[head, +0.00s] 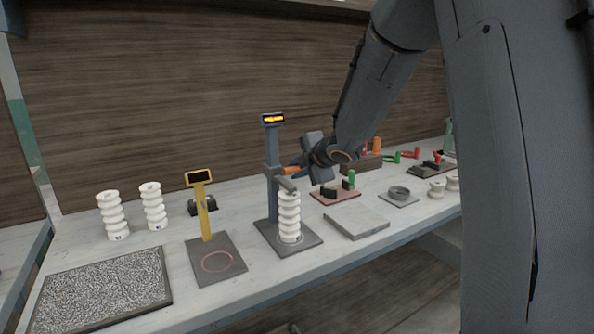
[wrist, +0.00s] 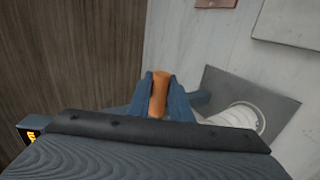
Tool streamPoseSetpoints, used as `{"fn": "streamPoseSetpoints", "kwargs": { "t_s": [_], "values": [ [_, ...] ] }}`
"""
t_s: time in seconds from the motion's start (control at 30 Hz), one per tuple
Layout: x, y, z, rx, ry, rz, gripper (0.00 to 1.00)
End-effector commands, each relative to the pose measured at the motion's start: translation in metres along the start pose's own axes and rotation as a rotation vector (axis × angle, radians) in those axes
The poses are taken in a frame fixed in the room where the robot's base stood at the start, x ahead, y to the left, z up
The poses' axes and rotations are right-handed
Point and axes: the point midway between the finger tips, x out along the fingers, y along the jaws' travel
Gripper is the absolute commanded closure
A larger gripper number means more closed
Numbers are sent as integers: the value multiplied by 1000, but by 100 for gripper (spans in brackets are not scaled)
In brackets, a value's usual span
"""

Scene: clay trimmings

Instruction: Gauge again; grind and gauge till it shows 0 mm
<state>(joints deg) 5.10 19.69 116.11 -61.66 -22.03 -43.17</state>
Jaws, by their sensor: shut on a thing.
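The gauge (head: 272,185) is a dark grey post on a square base plate, with a lit orange display (head: 273,118) on top whose reading is too small to make out. A white ribbed clay piece (head: 289,218) stands upright on the base plate, under the gauge's arm. My gripper (head: 300,168) is shut on the gauge's orange handle (head: 290,171). Whether the gauge arm touches the piece I cannot tell.
A speckled grinding plate (head: 105,291) lies at the front left. Two more white ribbed pieces (head: 113,215) (head: 153,206) stand behind it. A yellow post with a dark display (head: 203,212) stands left of the gauge. A flat grey slab (head: 356,222) lies to the right.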

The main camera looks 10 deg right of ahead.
Motion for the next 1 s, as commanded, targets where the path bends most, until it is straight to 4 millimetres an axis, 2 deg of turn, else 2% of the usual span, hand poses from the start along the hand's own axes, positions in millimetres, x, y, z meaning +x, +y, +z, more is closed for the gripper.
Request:
{"fn": "streamPoseSetpoints", "kwargs": {
  "t_s": [1.0],
  "values": [
    [4, -6, 0, 0, 0, -1, 100]
  ]
}}
